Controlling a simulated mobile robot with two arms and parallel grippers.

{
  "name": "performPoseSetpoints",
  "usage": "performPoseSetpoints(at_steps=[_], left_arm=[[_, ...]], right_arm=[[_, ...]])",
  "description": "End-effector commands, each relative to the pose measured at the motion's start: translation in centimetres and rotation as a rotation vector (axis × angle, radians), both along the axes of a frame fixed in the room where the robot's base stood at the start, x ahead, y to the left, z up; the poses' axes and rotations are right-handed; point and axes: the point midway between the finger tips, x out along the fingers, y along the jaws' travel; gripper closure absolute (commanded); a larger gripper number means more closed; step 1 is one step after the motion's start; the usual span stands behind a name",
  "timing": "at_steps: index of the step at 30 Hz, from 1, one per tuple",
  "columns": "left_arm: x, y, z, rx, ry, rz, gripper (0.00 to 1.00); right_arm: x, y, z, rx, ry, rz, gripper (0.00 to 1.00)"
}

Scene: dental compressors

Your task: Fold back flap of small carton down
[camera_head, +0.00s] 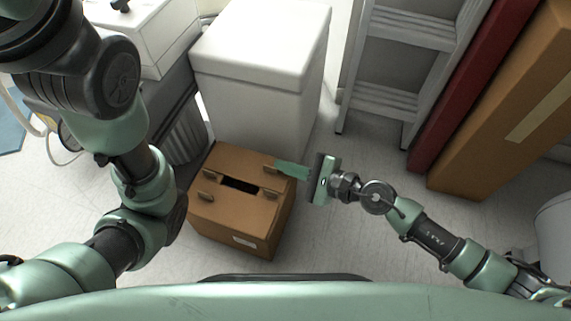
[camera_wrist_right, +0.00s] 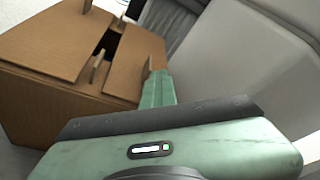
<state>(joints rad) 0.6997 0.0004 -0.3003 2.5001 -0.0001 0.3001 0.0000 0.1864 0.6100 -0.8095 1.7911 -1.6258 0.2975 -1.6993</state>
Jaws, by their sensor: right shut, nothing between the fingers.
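The small brown carton (camera_head: 225,222) stands on the floor left of my right gripper. Its top panels lie nearly flat around a dark narrow slot, and several small upright tabs stick up from them. The carton (camera_wrist_right: 40,95) also fills the left of the right wrist view. My right gripper (camera_head: 283,167) is shut and empty, with its fingertips at the carton's back right corner, by a tab. In the right wrist view the gripper (camera_wrist_right: 157,80) overlaps the carton's edge; I cannot tell whether it touches. My left arm shows at the left, but its gripper is out of frame.
A white bin-like cabinet (camera_head: 265,40) stands right behind the carton. A grey step ladder (camera_head: 385,100), a red panel (camera_head: 470,90) and a tall brown box (camera_head: 480,165) stand at the right. Floor right of the carton is free apart from my right arm.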

Motion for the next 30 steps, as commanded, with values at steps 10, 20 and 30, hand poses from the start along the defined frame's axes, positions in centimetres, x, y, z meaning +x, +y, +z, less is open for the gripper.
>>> performPoseSetpoints(at_steps=[10, 20, 30], left_arm=[[0.0, 0.0, 0.0, 0.0, 0.0, 0.0, 0.45], [0.0, 0.0, 0.0, 0.0, -0.001, 0.0, 0.45], [0.0, 0.0, 0.0, -0.001, -0.001, -0.001, 0.45]], right_arm=[[-0.4, -0.7, -0.1, -0.005, 0.004, 0.0, 1.0], [-3.1, -5.1, 1.3, -0.003, 0.004, -0.001, 1.0], [-3.9, -6.5, 2.0, 0.0, 0.0, 0.001, 1.0]])
